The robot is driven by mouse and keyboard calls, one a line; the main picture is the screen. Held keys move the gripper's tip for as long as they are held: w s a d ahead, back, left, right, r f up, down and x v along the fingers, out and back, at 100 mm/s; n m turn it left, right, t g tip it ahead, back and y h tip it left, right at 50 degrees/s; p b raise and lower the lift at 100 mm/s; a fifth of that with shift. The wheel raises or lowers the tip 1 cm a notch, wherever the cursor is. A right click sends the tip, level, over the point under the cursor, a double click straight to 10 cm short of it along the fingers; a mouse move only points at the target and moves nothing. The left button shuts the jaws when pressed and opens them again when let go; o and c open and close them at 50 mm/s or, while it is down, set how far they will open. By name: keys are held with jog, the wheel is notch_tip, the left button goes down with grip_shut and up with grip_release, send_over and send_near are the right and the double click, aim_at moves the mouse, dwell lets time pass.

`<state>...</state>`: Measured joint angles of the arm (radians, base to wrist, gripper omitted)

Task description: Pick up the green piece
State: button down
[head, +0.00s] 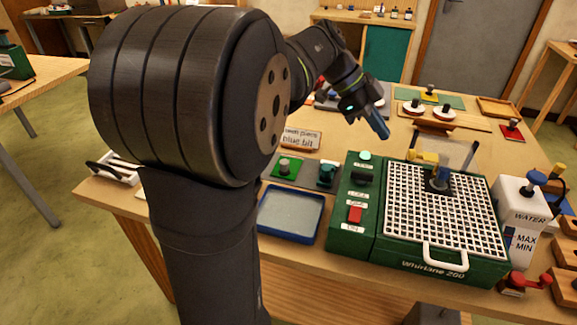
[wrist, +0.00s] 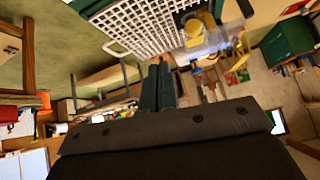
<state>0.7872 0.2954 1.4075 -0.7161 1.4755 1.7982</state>
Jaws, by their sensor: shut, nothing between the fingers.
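The green piece (head: 285,171) is a flat bright green plate with a grey-green knob on top. In the head view it lies on a grey mat left of the green machine, just behind the blue tray. My gripper (head: 382,130) is in the air over the table, behind the machine and to the right of the green piece, well apart from it. Its fingers are together and hold nothing. In the wrist view the closed fingers (wrist: 160,62) point toward the machine's white grid; I cannot make out the green piece there.
A blue-rimmed tray (head: 292,237) lies in front of the green piece, and a dark teal knobbed item (head: 327,174) stands to its right. The green machine with its white grid (head: 445,215) fills the right front. A small sign (head: 300,139) stands behind the piece.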

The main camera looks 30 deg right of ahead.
jog(key=c, duration=1)
grip_release()
jog(key=w+a+f+n+t+y, duration=0.1)
jog(key=w+a+f+n, duration=0.15)
jog(key=w+a, duration=0.45)
jog(key=w+a+f+n+t, duration=0.1)
jog(key=w+a+f, duration=0.25)
jog(key=w, duration=0.75)
jog(key=w+a+f+n+t+y, duration=0.1)
jog(key=w+a+f+t, duration=0.15)
jog(key=w+a, duration=0.45)
send_over(285, 161)
jog(key=a, duration=0.2)
jog(key=shift+g, duration=0.45)
jog(key=f, duration=1)
jog(key=shift+w+a+f, duration=0.2)
jog(key=shift+w+d+x, duration=0.15)
jog(key=shift+x, duration=1.3)
jog(key=shift+w+d+x, duration=0.15)
jog(key=shift+x, duration=1.3)
